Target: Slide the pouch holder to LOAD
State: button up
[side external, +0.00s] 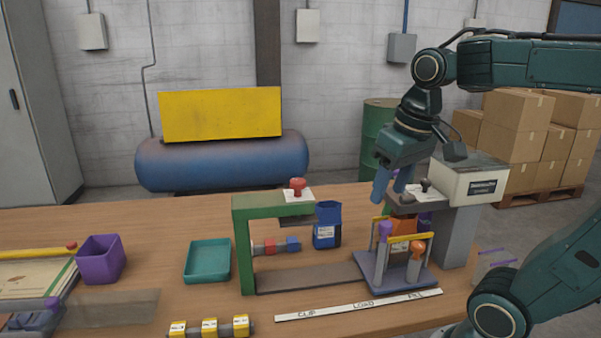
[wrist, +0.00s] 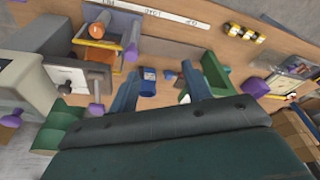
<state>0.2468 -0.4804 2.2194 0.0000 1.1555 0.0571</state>
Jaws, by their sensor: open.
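The pouch holder (side external: 397,279) is a grey-blue sled with upright posts and yellow rails, at the right end of its dark track (side external: 310,277), beside the FILL word on the white label strip (side external: 358,305). An orange knob (side external: 417,248) stands at its front. Something orange-brown sits between its rails, partly hidden. In the wrist view, the holder (wrist: 126,24) and knob (wrist: 96,31) are at upper left. My gripper (side external: 391,184) is open and above the holder's back, near the filler head; its fingers also show in the wrist view (wrist: 162,78).
The filler machine (side external: 468,183) stands behind the holder on the right. A green clip frame (side external: 243,245) with a red knob stands at the track's left end. A blue pouch (side external: 327,227) stands behind the track. A teal tray (side external: 208,261) lies farther left.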

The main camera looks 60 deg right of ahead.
aim_at(386, 223)
jog(key=w+d+r+m+g, duration=0.2)
jog(key=d+m, duration=0.1)
jog(key=d, duration=0.4)
jog(key=shift+d+r+m+g+y, duration=0.2)
jog(key=shift+m+g+y, duration=0.1)
jog(key=shift+g, duration=0.1)
jog(key=shift+w+f, duration=0.1)
jog(key=shift+f, duration=6.8)
grip_shut()
